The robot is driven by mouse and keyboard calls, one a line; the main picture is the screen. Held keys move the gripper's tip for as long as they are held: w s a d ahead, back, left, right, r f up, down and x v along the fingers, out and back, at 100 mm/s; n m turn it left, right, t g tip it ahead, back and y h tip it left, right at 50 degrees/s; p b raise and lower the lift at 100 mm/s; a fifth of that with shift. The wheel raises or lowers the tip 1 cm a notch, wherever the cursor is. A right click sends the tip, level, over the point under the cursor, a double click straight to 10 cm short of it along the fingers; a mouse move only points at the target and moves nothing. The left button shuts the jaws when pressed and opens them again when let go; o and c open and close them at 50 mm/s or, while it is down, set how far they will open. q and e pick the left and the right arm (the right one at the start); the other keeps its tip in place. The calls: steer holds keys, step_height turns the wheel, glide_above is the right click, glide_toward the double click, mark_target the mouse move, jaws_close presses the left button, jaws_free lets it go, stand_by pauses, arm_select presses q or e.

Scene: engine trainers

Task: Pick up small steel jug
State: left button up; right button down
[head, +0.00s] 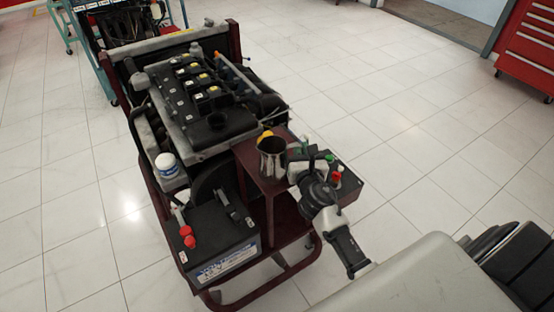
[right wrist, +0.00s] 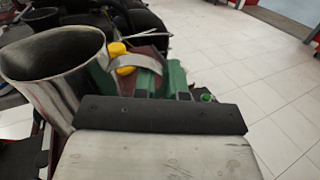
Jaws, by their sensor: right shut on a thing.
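The small steel jug (head: 271,160) stands upright at the maroon side shelf of the engine trainer, its open mouth facing up. I cannot tell whether its base touches the shelf. In the right wrist view the jug (right wrist: 62,80) fills the upper left, close beside the gripper. My right gripper (head: 291,170) reaches in from the lower right and is shut on the jug's right side. Its dark finger bar (right wrist: 170,115) shows in the wrist view, but the exact contact is hidden. My left gripper is not in view.
The maroon shelf (head: 251,164) adjoins the engine (head: 200,90). A control box (head: 349,186) with coloured buttons is right of the jug. A battery (head: 215,240) and a white tub (head: 167,165) are at left. A yellow cap (head: 265,136) is behind the jug. Open tiled floor lies right.

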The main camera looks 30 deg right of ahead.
steer(key=shift+r, duration=0.2)
steer(key=shift+r+p, duration=0.55)
steer(key=shift+r, duration=0.45)
step_height(320, 180, up, 2)
steer(key=shift+p, duration=0.35)
steer(key=s+d+r, duration=0.6)
steer(key=s+d, duration=0.2)
steer(key=shift+s+r, duration=0.15)
steer(key=shift+r, duration=0.2)
